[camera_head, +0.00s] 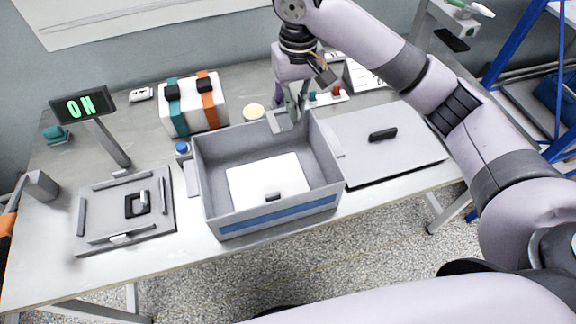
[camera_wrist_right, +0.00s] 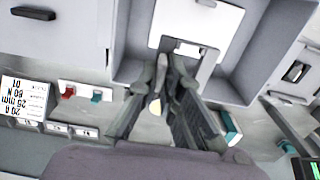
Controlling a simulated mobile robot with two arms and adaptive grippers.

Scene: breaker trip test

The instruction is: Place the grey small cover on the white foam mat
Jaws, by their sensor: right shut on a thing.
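The grey small cover (camera_head: 279,122) is a small flat grey piece at the tips of my right gripper (camera_head: 295,112), over the back wall of the grey box. My right gripper is shut on it; in the right wrist view the fingertips (camera_wrist_right: 170,62) are close together and the cover (camera_wrist_right: 188,48) shows partly just beyond them. The white foam mat (camera_head: 250,176) lies flat inside the box, in front of and below the gripper. It also shows in the right wrist view (camera_wrist_right: 215,22). My left gripper is out of view.
The grey box (camera_head: 275,213) has raised walls around the mat. A large grey panel with a black handle (camera_head: 383,134) lies to its right. A grey fixture (camera_head: 100,228), a lit ON display (camera_head: 82,106) and a strapped white case (camera_head: 194,104) stand left of the gripper.

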